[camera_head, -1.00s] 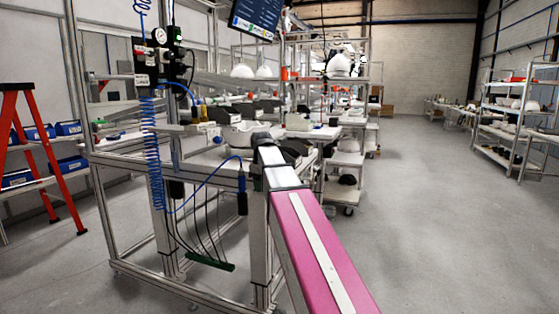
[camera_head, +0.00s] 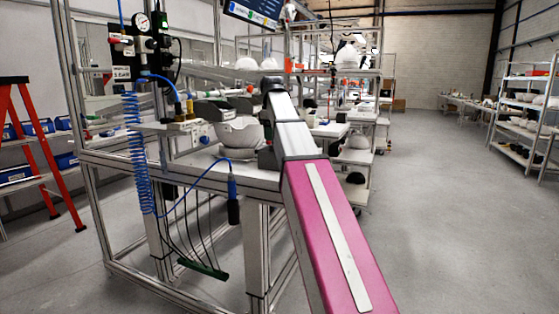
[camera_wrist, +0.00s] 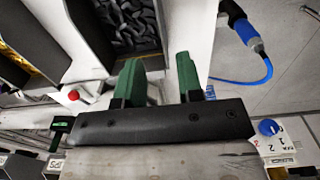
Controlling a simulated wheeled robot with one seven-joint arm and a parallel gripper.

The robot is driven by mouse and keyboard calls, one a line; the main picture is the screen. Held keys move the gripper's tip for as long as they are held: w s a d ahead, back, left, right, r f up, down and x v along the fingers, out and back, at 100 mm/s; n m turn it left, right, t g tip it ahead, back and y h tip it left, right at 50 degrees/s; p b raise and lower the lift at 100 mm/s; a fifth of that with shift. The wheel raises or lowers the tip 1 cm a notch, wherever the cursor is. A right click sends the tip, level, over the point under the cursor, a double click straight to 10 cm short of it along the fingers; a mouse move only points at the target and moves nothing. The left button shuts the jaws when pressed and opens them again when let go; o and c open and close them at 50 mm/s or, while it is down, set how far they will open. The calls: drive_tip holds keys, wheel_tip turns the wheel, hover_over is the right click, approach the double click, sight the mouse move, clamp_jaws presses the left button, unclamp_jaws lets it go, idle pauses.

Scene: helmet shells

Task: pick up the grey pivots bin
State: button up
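In the wrist view, a dark grey bin (camera_wrist: 88,32) holding many dark, shiny small parts is at the top, just beyond my fingers. No readable label shows on it, so I cannot be sure it is the pivots bin. My gripper (camera_wrist: 160,82) has two green fingers standing apart with a clear gap and nothing between them. The left finger overlaps the bin's near edge in the picture; I cannot tell whether it touches. In the head view my arm's far end (camera_head: 272,86) is over the workbench; the fingers are hidden there.
A second grey bin with yellowish contents (camera_wrist: 18,62) is at the left in the wrist view. A white helmet shell (camera_head: 238,136) sits on the bench beside my arm. A blue air hose (camera_head: 190,187) hangs at the bench front. The floor to the right is open.

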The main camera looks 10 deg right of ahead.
sight(271, 171)
wheel_tip(271, 171, down, 10)
drive_tip(key=shift+a+f, duration=0.15)
idle(0.5)
drive_tip(key=shift+c, duration=0.3)
clamp_jaws()
